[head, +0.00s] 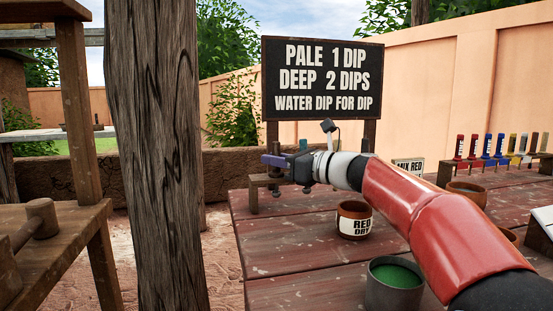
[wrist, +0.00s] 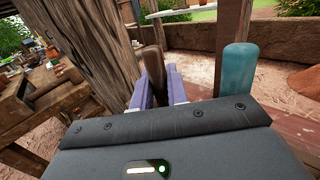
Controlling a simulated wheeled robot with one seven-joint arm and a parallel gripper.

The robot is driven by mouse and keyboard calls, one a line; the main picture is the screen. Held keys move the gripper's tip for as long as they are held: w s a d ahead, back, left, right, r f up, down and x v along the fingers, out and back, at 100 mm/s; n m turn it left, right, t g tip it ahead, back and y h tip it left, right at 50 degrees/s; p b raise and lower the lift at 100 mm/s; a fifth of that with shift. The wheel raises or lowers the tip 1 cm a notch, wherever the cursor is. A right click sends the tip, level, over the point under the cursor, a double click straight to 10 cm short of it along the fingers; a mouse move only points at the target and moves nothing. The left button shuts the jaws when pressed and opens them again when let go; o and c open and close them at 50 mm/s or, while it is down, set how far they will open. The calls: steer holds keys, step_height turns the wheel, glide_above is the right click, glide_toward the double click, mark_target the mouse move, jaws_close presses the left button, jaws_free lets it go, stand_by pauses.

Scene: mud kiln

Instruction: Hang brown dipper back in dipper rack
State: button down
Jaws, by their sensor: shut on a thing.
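My gripper (head: 268,160) is at the far left corner of the red plank table, at the dipper rack (head: 254,194), a small wooden stand partly hidden by my gripper. In the wrist view my gripper's two purple fingers (wrist: 157,92) are closed on the upright brown dipper (wrist: 153,62); only its handle shows. A teal dipper handle (wrist: 240,70) stands to the right of the fingers, apart from them. The teal top also shows in the head view (head: 303,145). The brown dipper's lower end is hidden, so I cannot tell whether it touches the rack.
A pot labelled red (head: 354,222) and a grey pot of green liquid (head: 393,285) stand on the table below my arm. A dipping sign (head: 321,78) rises behind the rack. A thick wooden post (head: 155,150) stands left of the table.

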steer(key=shift+w+f, duration=0.15)
steer(key=shift+f, duration=0.55)
steer(key=c, duration=1.4)
jaws_free()
steer(key=shift+o, duration=0.5)
steer(key=shift+r, duration=0.1)
steer(key=shift+o, duration=0.3)
steer(key=o, duration=0.3)
steer(key=shift+o, duration=0.2)
steer(key=shift+r, duration=0.1)
steer(key=shift+o, duration=0.4)
steer(key=r+p, duration=0.2)
steer(key=p, duration=0.1)
steer(key=shift+a+r, duration=0.25)
steer(key=shift+r, duration=0.15)
steer(key=r+p, duration=0.5)
steer(key=shift+d, duration=0.2)
